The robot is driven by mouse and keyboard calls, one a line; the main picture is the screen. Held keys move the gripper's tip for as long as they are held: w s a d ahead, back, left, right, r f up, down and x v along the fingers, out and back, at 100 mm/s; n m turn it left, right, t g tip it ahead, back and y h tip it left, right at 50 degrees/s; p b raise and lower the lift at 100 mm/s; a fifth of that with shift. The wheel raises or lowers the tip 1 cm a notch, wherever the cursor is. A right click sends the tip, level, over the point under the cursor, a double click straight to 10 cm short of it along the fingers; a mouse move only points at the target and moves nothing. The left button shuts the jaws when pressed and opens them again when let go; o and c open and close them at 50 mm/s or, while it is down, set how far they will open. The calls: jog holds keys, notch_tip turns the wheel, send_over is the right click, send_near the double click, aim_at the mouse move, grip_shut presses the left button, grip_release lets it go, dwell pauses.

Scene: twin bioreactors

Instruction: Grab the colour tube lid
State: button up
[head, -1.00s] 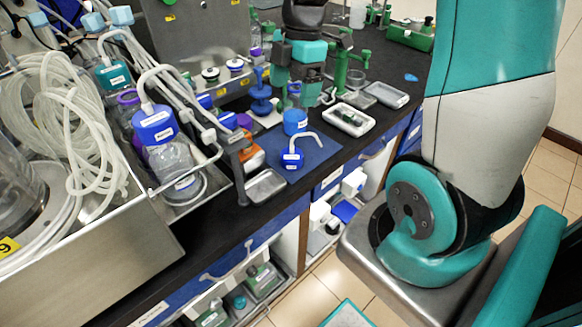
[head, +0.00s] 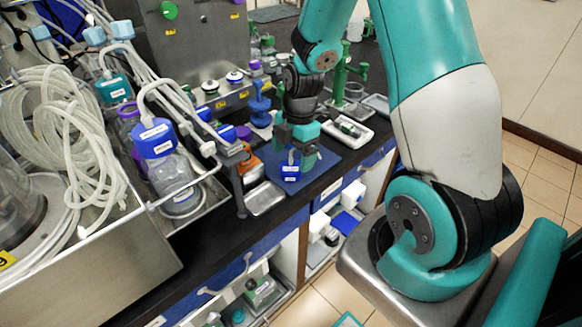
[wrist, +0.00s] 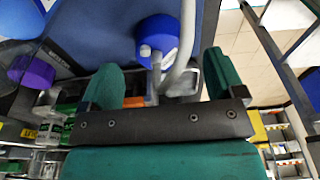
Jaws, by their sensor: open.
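The blue lid with a white label (head: 290,172) rests on the blue mat at the bench's front. My gripper (head: 297,158) is right above and behind it and hides its bent white tube in the head view. In the wrist view the blue lid (wrist: 157,32) is ahead of my gripper (wrist: 160,68), with its pale tube running between the two green fingers. The fingers are apart, with the tube nearer the right one. I cannot tell whether either finger touches it.
The blue mat (head: 325,163) is mostly clear around the lid. A white tray (head: 348,131) lies to the right. A purple cap (wrist: 36,73) shows in the wrist view.

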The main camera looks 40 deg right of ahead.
aim_at(291, 166)
jog(key=f, duration=0.4)
jog(key=shift+a, duration=0.4)
jog(key=c, duration=1)
